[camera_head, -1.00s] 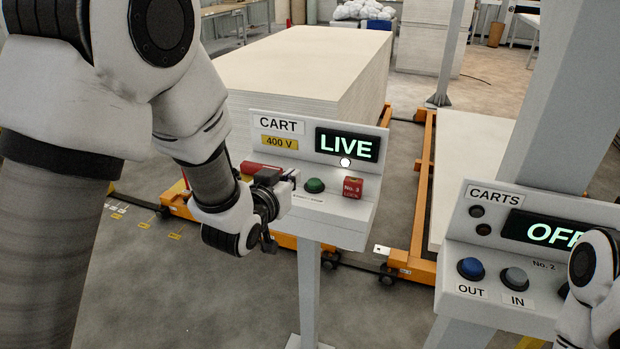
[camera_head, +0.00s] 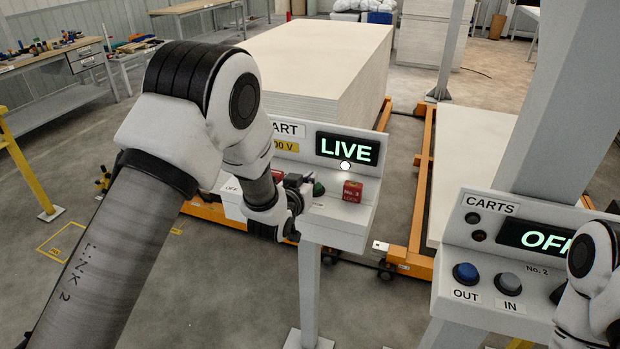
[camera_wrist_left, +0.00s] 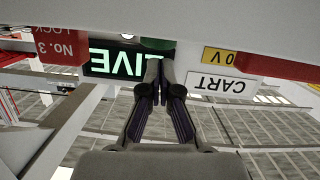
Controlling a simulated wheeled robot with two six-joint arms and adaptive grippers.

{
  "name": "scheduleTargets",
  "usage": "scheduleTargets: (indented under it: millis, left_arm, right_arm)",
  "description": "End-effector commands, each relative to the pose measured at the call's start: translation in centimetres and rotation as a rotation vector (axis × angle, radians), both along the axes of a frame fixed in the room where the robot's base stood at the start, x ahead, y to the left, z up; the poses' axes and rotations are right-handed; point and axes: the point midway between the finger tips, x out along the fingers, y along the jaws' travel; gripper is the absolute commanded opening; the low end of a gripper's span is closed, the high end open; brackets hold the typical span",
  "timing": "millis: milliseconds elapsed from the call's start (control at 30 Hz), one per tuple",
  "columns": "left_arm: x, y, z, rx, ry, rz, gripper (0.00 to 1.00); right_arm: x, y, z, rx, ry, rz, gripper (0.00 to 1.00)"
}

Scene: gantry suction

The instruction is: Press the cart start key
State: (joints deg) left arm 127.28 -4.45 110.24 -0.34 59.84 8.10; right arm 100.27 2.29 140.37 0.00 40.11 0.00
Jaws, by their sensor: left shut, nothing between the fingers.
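The CART panel (camera_head: 340,229) stands on a post in the middle, with a lit LIVE display (camera_head: 347,148). A green button (camera_head: 319,189) on its sloped face is partly hidden by my gripper; it also shows at the top of the left wrist view (camera_wrist_left: 158,43). My left gripper (camera_head: 305,186) is shut and empty just left of the button. In the left wrist view its closed fingertips (camera_wrist_left: 160,66) are near the button; I cannot tell whether they touch it. My right gripper is out of view; part of my right arm shows at the right edge.
A red No. 3 lock block (camera_head: 352,191) sits right of the green button. A red part (camera_head: 277,176) lies left of it, partly hidden. The CARTS panel (camera_head: 480,312) at right has a blue OUT button (camera_head: 466,273) and a grey IN button (camera_head: 508,284). A board stack (camera_head: 312,65) stands behind.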

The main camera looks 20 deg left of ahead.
Motion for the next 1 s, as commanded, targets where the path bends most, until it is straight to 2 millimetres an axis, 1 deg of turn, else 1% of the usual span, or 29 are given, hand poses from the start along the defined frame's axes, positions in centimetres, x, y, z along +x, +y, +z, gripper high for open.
scheduleTargets:
  millis: [133, 400, 467, 633, 1000]
  left_arm:
    - [0.0, -0.1, -0.9, 0.000, 0.001, 0.000, 0.00]
    - [0.0, -0.1, -1.0, 0.000, 0.000, 0.000, 0.00]
    - [-0.1, -0.1, -1.4, 0.000, 0.000, 0.000, 0.00]
    - [-0.1, -0.2, -3.5, 0.001, 0.000, 0.000, 0.00]
    - [-0.3, -0.2, -3.6, 0.001, 0.015, -0.002, 0.00]
  right_arm:
    - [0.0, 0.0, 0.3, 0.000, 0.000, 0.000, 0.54]
    - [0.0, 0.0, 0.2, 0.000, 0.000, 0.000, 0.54]
    - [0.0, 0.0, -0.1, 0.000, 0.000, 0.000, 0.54]
    - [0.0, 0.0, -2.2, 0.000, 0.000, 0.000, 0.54]
    - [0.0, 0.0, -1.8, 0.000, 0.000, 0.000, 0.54]
